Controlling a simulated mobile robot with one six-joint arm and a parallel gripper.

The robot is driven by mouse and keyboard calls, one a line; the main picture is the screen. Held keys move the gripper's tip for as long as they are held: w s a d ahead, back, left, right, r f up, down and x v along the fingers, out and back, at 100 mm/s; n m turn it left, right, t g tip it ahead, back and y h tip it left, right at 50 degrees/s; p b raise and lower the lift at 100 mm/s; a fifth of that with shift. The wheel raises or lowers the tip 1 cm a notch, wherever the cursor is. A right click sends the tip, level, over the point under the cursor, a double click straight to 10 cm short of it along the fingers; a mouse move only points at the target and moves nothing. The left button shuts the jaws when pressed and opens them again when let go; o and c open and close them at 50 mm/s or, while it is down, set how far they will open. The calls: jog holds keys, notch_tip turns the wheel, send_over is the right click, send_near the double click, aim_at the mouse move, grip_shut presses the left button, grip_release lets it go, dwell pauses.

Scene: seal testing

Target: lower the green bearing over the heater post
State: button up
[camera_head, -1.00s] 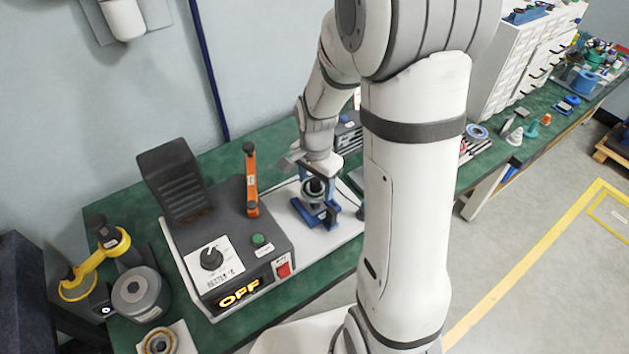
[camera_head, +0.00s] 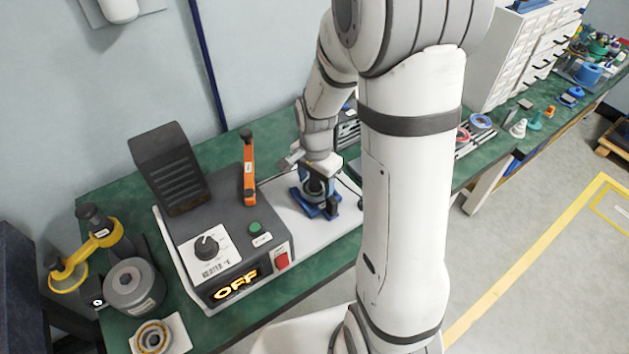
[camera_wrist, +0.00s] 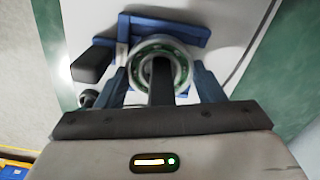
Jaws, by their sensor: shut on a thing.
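My gripper (camera_head: 317,180) points down over the blue fixture (camera_head: 328,206) on the white board beside the heater unit. In the wrist view my gripper (camera_wrist: 160,78) is shut on the green bearing (camera_wrist: 183,62), a metal ring with a green band, held between two blue-grey fingers. A dark upright post (camera_wrist: 160,84) shows in the ring's opening, so the bearing appears to be around it. How far down the bearing sits, and whether it touches the fixture, I cannot tell. In the head view the bearing is mostly hidden by the gripper and blurred.
The heater unit (camera_head: 215,225) has a dial, a green button, a red switch and a display reading OFF. A yellow-handled tool (camera_head: 90,245) and a grey cylinder (camera_head: 134,287) stand at the left.

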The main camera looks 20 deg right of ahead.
dwell(0.3)
jog(key=o, duration=1.2)
jog(key=shift+o, duration=0.2)
jog(key=shift+r+p, duration=3.95)
jog(key=shift+r, duration=1.5)
jog(key=shift+r, duration=0.15)
jog(key=s+r+n+t, duration=0.3)
jog(key=s+r+n, duration=0.8)
jog(key=s+r, duration=0.3)
jog(key=shift+s+a+r, duration=0.2)
jog(key=shift+s+r, duration=0.05)
